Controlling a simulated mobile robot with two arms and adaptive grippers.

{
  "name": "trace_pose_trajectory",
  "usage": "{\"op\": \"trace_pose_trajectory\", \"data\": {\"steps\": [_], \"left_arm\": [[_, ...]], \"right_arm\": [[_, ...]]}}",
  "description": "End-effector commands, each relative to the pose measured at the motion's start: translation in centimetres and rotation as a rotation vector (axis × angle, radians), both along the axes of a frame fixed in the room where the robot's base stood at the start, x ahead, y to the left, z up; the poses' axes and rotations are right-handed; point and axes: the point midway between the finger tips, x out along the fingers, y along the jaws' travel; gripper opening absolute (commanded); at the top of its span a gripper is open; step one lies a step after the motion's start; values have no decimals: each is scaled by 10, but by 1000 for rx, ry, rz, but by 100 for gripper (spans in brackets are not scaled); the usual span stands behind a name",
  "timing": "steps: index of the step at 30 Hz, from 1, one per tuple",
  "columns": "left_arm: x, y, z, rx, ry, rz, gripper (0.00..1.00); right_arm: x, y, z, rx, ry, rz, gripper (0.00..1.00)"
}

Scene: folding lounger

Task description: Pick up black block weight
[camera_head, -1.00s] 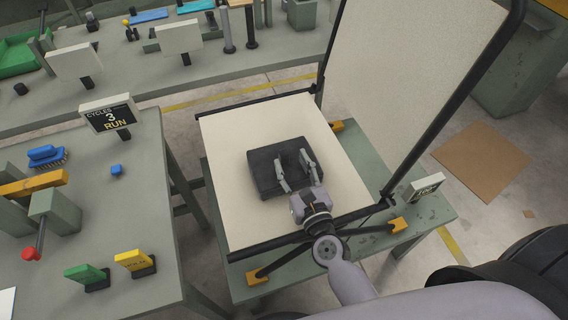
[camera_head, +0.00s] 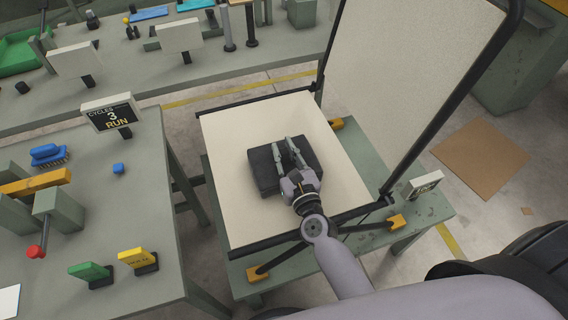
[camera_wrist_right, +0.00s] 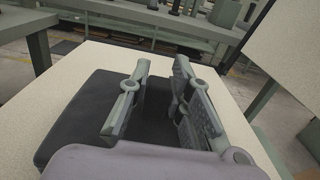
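The black block weight (camera_head: 262,172) lies flat on the cream panel of the lounger (camera_head: 225,215) in the head view. It also fills much of the lower middle of the right wrist view (camera_wrist_right: 85,115). The exact contact is partly hidden. The block appears to rest on the panel. My left gripper is not in view.
An upright cream panel (camera_head: 405,75) in a black frame stands to the right of the block. A grey table (camera_head: 140,195) at left holds a counter display (camera_head: 112,115), a green block (camera_head: 90,271) and a yellow block (camera_head: 137,259). The panel around the block is clear.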

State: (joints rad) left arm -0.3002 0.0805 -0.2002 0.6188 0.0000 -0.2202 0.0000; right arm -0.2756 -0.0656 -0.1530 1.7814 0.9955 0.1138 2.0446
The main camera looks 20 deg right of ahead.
Motion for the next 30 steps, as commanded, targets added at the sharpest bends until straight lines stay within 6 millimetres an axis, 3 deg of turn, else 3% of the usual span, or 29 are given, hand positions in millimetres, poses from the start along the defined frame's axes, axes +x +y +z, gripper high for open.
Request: {"op": "trace_pose_trajectory", "data": {"steps": [7,30], "left_arm": [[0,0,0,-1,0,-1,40],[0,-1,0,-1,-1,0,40]], "right_arm": [[0,0,0,0,0,-1,0],[1,-1,3,1,-6,-3,0]]}}
